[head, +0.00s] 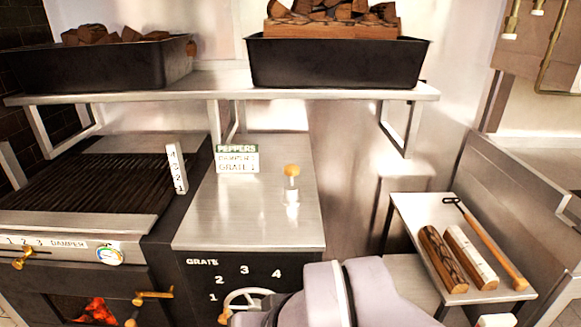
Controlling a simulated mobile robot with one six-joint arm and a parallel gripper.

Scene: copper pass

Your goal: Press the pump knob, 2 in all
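The pump knob (292,171) is a small round wooden-coloured knob on a pale metal stem. It stands upright on the steel counter (215,215), right of the small sign. The stem shows between the knob and its bright base, so the knob appears raised. Nothing touches it. A pale lilac part of my arm rises from the bottom edge, in front of the counter and well below the knob. My gripper's fingers are not visible, so what they hold cannot be seen.
A sign reading PEPPERS and GRATE 1 (237,159) stands left of the knob. A grill (85,185) is further left. A steel shelf (215,85) with black wood bins (335,64) overhangs the back. A side table (415,207) holds logs and a poker. A wheel (247,294) is below.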

